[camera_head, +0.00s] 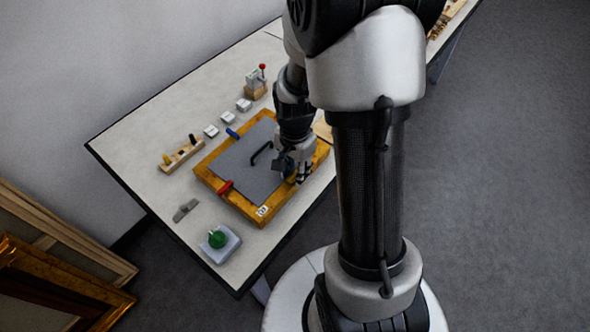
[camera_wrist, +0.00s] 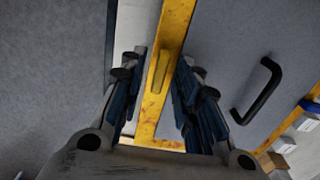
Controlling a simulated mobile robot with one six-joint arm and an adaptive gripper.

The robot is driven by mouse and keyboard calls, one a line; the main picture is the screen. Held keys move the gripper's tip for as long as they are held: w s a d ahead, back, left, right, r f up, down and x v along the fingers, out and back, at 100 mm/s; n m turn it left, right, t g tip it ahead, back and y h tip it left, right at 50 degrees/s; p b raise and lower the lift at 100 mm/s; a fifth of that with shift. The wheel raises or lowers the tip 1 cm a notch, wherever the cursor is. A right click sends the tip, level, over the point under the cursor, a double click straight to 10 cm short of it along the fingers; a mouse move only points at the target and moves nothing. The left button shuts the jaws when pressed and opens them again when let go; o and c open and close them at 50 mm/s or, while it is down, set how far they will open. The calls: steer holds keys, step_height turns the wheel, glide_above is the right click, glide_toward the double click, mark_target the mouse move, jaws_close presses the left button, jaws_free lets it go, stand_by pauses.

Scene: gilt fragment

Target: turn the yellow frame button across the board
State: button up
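The gilt frame (camera_head: 246,207) lies flat on the table with a grey board (camera_head: 240,160) inside it. The yellow button (camera_wrist: 160,70) shows in the wrist view on the frame's rail (camera_wrist: 174,30), lying along the rail rather than across the board (camera_wrist: 225,50). My gripper (camera_wrist: 158,85) is open, with one finger on each side of the rail and button; whether either touches is unclear. In the head view my gripper (camera_head: 298,172) is over the frame's right side and hides the yellow button. A red button (camera_head: 225,188) and a blue button (camera_head: 233,133) sit on other sides.
A black handle (camera_head: 261,153) stands up from the board near my gripper. A green knob on a pale block (camera_head: 219,243), a wooden peg rack (camera_head: 182,155), small white blocks (camera_head: 243,105) and a red-topped stand (camera_head: 257,84) surround the frame. Bare table (camera_head: 150,130) lies at the left.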

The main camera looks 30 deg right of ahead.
steer(key=shift+c, duration=0.4)
jaws_close()
steer(key=shift+n, duration=0.4)
steer(key=n+p, duration=0.1)
steer(key=n, duration=0.4)
steer(key=shift+n, duration=0.3)
steer(key=n+p, duration=0.1)
steer(key=n, duration=1)
steer(key=shift+p, duration=0.3)
steer(key=shift+n, duration=0.4)
steer(key=shift+o, duration=0.4)
jaws_free()
